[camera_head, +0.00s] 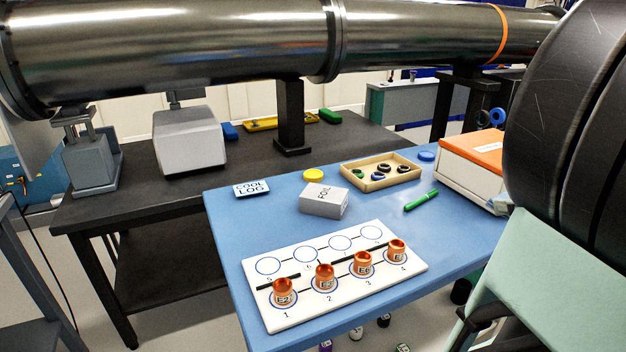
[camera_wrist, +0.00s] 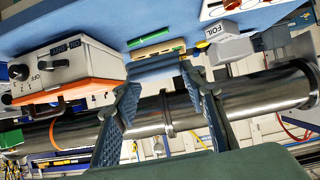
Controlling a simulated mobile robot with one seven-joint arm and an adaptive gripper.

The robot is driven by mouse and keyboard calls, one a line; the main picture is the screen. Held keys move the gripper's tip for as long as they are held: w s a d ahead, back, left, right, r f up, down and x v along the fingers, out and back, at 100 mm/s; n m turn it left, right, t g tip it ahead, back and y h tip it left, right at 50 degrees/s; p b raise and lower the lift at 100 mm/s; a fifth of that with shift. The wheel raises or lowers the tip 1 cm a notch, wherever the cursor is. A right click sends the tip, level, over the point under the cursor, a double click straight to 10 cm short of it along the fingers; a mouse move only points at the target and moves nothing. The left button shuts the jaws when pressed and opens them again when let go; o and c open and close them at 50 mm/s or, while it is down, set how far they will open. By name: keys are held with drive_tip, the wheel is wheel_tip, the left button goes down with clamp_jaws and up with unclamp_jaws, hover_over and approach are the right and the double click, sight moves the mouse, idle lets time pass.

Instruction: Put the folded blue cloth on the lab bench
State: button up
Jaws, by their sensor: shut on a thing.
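In the wrist view my gripper (camera_wrist: 160,88) has its two fingers on either side of a folded blue cloth (camera_wrist: 157,68), a flat grey-blue strip between the fingertips. The cloth appears in front of the edge of the blue-topped bench (camera_wrist: 90,20); I cannot tell whether it touches it. In the head view the blue bench top (camera_head: 235,222) fills the middle. My arm covers the right side there, and my gripper cannot be made out clearly. Which bench is the lab bench is not labelled.
A white sample board (camera_head: 400,285) with several copper cups, a FOIL box (camera_head: 324,200), a wooden tray (camera_head: 352,182), a green marker (camera_head: 421,200) and an orange-topped box (camera_head: 470,165) occupy the blue bench. A dark bench (camera_head: 150,200) stands behind. A steel pipe (camera_head: 180,50) runs overhead.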

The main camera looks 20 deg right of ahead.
drive_tip(key=b+x, duration=0.1)
drive_tip(key=x, duration=0.9)
drive_tip(key=b, duration=0.1)
hover_over(443, 233)
drive_tip(key=f, duration=0.2)
drive_tip(key=s+f, duration=0.1)
drive_tip(key=f, duration=0.3)
drive_tip(key=w+f+b, duration=0.1)
drive_tip(key=shift+f, duration=0.6)
drive_tip(key=shift+f+b, duration=0.2)
drive_tip(key=shift+b, duration=0.2)
drive_tip(key=o, duration=0.8)
drive_tip(key=shift+r, duration=0.1)
